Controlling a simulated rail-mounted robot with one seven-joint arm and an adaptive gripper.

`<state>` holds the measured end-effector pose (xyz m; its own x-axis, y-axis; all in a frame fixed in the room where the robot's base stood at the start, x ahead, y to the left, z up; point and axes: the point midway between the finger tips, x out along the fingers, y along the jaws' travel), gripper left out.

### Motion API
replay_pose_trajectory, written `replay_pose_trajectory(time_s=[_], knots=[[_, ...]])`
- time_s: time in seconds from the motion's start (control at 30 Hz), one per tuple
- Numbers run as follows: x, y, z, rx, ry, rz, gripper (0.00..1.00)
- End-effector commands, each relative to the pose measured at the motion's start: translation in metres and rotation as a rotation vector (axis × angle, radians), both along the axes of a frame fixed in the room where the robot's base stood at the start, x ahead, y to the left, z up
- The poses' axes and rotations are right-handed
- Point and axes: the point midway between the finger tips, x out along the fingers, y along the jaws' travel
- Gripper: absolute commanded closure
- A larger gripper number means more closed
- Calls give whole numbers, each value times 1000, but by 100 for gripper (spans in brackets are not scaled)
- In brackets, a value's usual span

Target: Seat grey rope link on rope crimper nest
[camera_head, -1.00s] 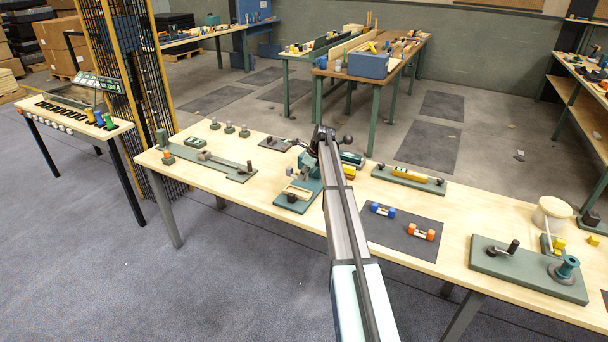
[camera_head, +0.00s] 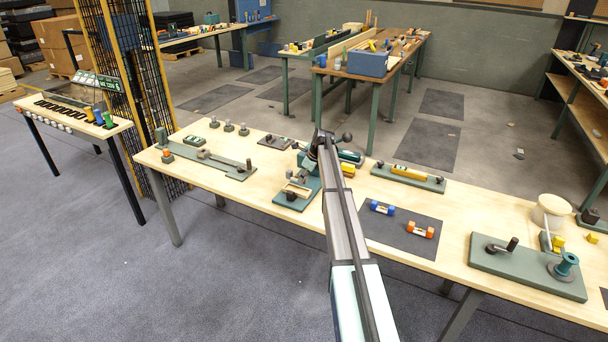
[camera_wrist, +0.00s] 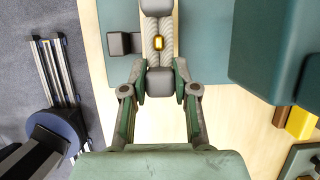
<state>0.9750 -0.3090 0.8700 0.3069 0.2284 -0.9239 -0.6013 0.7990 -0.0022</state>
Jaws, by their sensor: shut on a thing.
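In the wrist view the grey rope link (camera_wrist: 152,56) has two pale rope strands between grey end blocks, with a small gold piece at its middle. My gripper (camera_wrist: 160,74) is shut on the link's near grey end block. The link lies over the teal plate of the rope crimper (camera_wrist: 195,48); I cannot tell whether it touches the nest.
A dark mat (camera_head: 372,236) right of my arm holds a blue-ended link (camera_head: 382,208) and an orange-ended link (camera_head: 420,230). A green fixture with a yellow bar (camera_head: 410,173) stands behind. A crank board (camera_head: 525,272) is at right. A dark block (camera_wrist: 122,43) sits left of the link.

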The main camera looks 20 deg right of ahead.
Motion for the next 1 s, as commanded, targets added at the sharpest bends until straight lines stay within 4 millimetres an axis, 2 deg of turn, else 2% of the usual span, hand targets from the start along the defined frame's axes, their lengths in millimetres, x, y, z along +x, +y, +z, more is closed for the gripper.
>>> replay_pose_trajectory(time_s=[0.2, 0.4, 1.0], knots=[[0, 0, -19, 0, -1, 0, 100], [0, 0, -28, 0, -1, 0, 100], [0, 0, -30, 0, -1, 0, 100]])
